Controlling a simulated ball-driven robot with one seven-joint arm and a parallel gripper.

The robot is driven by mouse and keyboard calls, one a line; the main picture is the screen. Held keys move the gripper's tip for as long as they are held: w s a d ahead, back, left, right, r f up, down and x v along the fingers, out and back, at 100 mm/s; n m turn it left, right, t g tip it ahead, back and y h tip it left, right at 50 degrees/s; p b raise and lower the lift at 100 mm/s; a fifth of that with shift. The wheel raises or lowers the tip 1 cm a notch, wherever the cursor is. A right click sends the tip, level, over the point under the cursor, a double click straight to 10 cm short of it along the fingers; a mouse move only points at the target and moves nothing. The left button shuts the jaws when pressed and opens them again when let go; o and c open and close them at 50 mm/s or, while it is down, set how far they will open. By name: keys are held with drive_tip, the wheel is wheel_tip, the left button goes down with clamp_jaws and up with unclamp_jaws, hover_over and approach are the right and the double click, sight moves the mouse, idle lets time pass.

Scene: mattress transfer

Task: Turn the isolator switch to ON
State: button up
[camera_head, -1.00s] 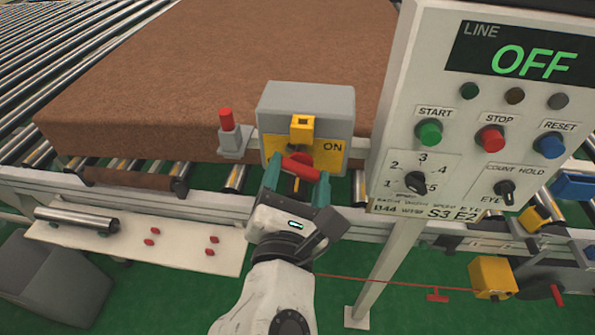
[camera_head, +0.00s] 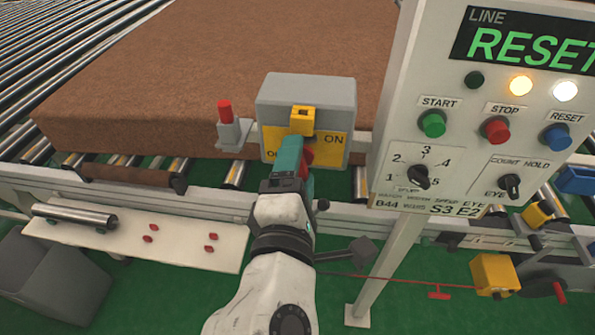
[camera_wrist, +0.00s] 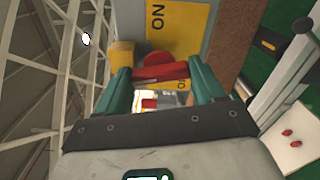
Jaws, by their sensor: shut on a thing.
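The isolator switch (camera_head: 335,94) is a grey box with a yellow plate marked ON at its upper right and a partly hidden OFF mark at left. A yellow block (camera_head: 302,119) sits at its top centre. Its red handle (camera_head: 307,155) shows beside my teal fingers and stands roughly upright in the head view. My gripper (camera_head: 296,150) is shut on this handle. In the wrist view the red handle (camera_wrist: 165,72) lies between the two fingers, with the ON mark beyond it. My fingers hide part of the handle and plate.
The control panel (camera_head: 470,140) stands close at right, its display reading RESET, with amber and white lamps lit. A red-topped post (camera_head: 226,112) is just left of the switch. The brown mattress (camera_head: 200,70) lies behind on rollers. A red cord runs low at right.

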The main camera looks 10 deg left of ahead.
drive_tip(key=shift+f+m+b, duration=0.15)
drive_tip(key=shift+m+b, duration=0.25)
drive_tip(key=shift+m, duration=0.9)
drive_tip(key=o, duration=1)
drive_tip(key=shift+o, duration=0.2)
drive_tip(key=shift+s, duration=0.15)
drive_tip(key=s+b, duration=0.1)
drive_tip(key=s, duration=0.9)
drive_tip(key=shift+s+a, duration=0.15)
drive_tip(key=shift+s, duration=0.1)
